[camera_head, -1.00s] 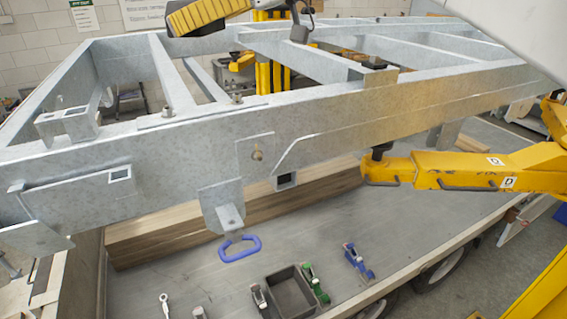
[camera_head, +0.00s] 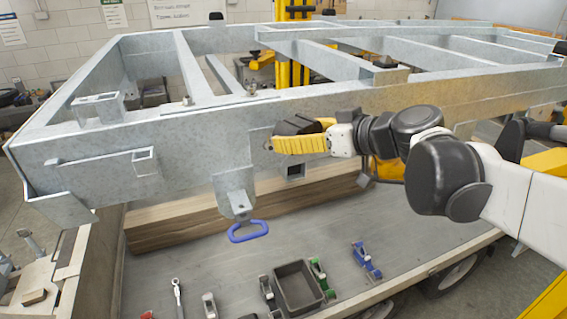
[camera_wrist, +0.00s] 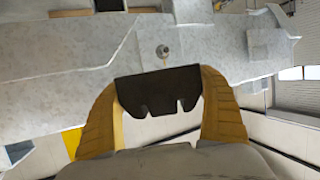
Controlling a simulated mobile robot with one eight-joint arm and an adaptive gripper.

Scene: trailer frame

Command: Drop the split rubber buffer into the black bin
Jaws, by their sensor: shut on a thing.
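The split rubber buffer (camera_wrist: 158,91) is a black block with a notched lower edge. In the wrist view it is clamped between the two yellow ribbed fingers of my gripper (camera_wrist: 158,82). In the head view my gripper (camera_head: 274,143) is in front of the galvanised frame's side beam, above the bench, and a dark piece shows at its fingers. The black bin (camera_head: 276,287) is a small open dark box on the grey bench surface. It stands below my gripper, towards the near edge, and looks empty.
The galvanised trailer frame (camera_head: 340,103) spans the view behind my gripper. A wrench (camera_head: 179,298) lies to the left. Timber (camera_head: 170,224) lies under the frame.

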